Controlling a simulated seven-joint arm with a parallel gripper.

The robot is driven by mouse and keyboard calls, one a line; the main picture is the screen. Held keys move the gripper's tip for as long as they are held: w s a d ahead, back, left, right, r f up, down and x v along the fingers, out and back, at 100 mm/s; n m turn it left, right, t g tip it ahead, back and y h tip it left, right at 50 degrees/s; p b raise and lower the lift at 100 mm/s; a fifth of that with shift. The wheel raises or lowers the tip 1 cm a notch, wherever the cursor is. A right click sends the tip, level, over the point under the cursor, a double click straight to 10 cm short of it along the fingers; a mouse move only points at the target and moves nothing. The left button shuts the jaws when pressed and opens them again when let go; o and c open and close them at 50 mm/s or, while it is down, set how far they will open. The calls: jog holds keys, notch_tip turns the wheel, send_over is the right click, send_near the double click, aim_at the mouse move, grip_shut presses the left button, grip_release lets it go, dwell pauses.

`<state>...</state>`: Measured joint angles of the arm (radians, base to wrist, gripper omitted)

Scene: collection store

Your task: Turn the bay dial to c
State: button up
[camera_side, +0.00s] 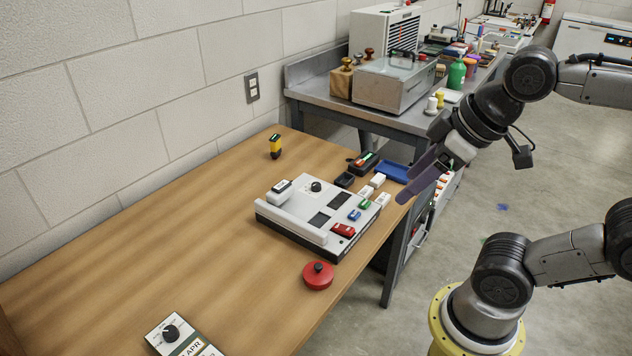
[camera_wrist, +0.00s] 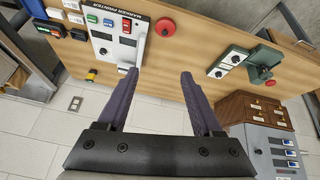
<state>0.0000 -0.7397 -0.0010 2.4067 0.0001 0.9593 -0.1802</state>
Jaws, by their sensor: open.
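My gripper (camera_side: 407,187) is open and empty in the side view, raised near the table's right edge beside the marker printer. In the wrist view my gripper (camera_wrist: 160,74) shows two purple fingers spread apart, with nothing between them. A black dial (camera_side: 171,331) sits on a white plate at the bottom of the side view, beside a label ending in "APR". Black knobs (camera_wrist: 237,58) also show on a green and white unit at the right of the wrist view. I cannot tell which of these is the bay dial, nor read its setting.
The grey marker printer (camera_side: 318,212) has its own small black knob and several coloured blocks. A red round knob (camera_side: 318,276) is in front of it. A yellow and black item (camera_side: 275,146) stands behind. The wooden table's left part is clear. A metal bench (camera_side: 418,122) adjoins at the back.

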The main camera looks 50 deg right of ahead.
jog(key=w+d+r+n, duration=0.1)
jog(key=w+r+n, duration=0.1)
jog(key=w+r, duration=0.45)
jog(key=g, duration=0.6)
send_over(316, 184)
notch_tip(316, 184, down, 22)
jog(key=shift+n, duration=0.3)
notch_tip(316, 184, down, 13)
jog(key=shift+f, duration=0.1)
grip_shut()
